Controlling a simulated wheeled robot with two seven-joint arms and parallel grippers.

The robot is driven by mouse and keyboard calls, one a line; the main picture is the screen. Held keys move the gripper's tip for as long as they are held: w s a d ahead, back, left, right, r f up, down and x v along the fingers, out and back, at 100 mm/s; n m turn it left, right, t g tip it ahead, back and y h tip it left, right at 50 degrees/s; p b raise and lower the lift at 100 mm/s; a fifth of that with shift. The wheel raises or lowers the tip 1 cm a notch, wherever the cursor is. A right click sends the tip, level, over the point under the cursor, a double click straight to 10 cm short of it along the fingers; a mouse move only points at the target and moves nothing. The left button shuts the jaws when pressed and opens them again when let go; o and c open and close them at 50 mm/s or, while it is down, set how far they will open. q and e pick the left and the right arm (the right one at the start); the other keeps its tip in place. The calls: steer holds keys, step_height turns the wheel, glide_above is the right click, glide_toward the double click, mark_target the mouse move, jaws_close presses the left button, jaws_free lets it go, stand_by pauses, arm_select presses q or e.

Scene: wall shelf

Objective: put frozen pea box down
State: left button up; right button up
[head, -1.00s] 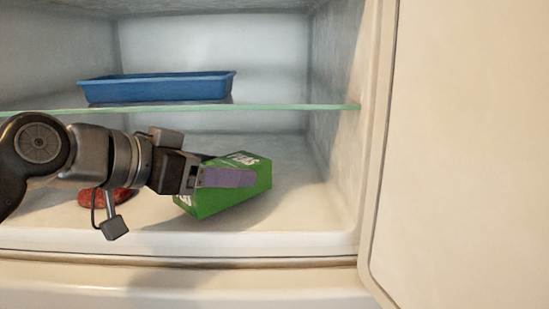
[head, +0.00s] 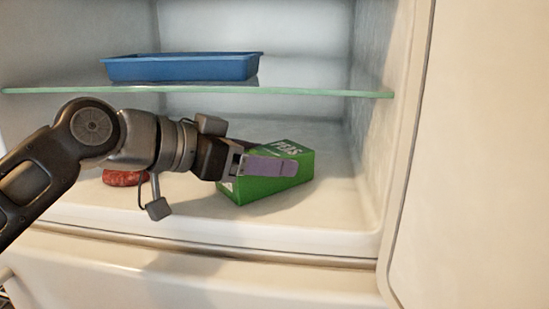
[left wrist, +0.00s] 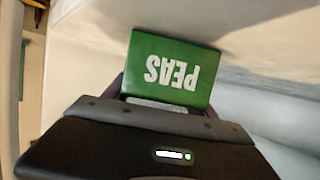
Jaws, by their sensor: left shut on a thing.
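The frozen pea box (head: 267,187) is green with white "PEAS" lettering. In the head view it is at the floor of the fridge compartment, slightly tilted to the view. I cannot tell whether its whole underside touches the floor. My left gripper (head: 272,166) reaches in from the left and is shut on the box, with a purple finger across its near side. The box also shows in the left wrist view (left wrist: 172,68), between the fingers, which are mostly hidden. My right gripper is in neither view.
A blue tray (head: 182,68) sits on the glass shelf (head: 330,93) above my arm. A red item (head: 122,178) lies on the compartment floor (head: 335,205), partly behind my arm. The open door (head: 475,150) stands at the right. Floor to the right of the box is free.

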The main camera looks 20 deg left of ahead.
arm_select(q)
steer(key=shift+w+f, duration=0.1)
steer(key=shift+w, duration=0.1)
steer(key=o, duration=1.4)
steer(key=shift+d+f, duration=0.1)
steer(key=shift+f, duration=0.05)
steer(key=o, duration=0.5)
steer(key=shift+r, duration=0.2)
steer(key=b+v, duration=0.1)
steer(key=v, duration=1.1)
